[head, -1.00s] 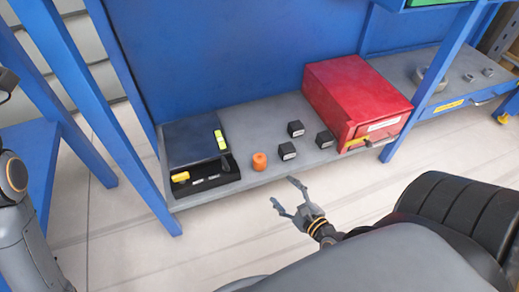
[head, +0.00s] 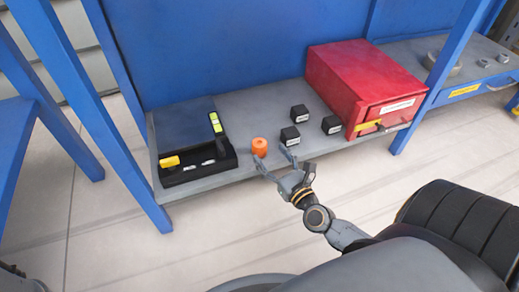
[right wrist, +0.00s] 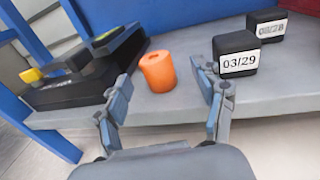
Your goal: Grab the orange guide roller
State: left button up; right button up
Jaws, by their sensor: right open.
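The orange guide roller (head: 259,147) is a small upright cylinder on the grey shelf (head: 225,165), between a black case and several black blocks. In the right wrist view the roller (right wrist: 157,72) sits ahead of and between my fingertips, with a hole in its top. My right gripper (head: 274,160) is open and empty at the shelf's front edge, close to the roller. In the right wrist view my right gripper's fingers (right wrist: 166,85) are spread on either side of it, with gaps to both.
A black case with a yellow item (head: 170,161) stands left of the roller. A labelled black block (head: 290,136) stands close to its right, with others behind. A red box (head: 365,85) stands farther right. Blue posts (head: 130,125) flank the shelf.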

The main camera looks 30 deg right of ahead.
aim_at(263, 150)
jog(key=shift+w+a+f+b, duration=0.1)
jog(key=shift+w+b, duration=0.05)
jog(key=shift+w, duration=1.4)
jog(key=shift+w+f+b, duration=0.1)
jog(key=shift+w+b, duration=0.05)
jog(key=shift+w, duration=1.4)
jog(key=shift+r, duration=0.1)
jog(key=c, duration=1.4)
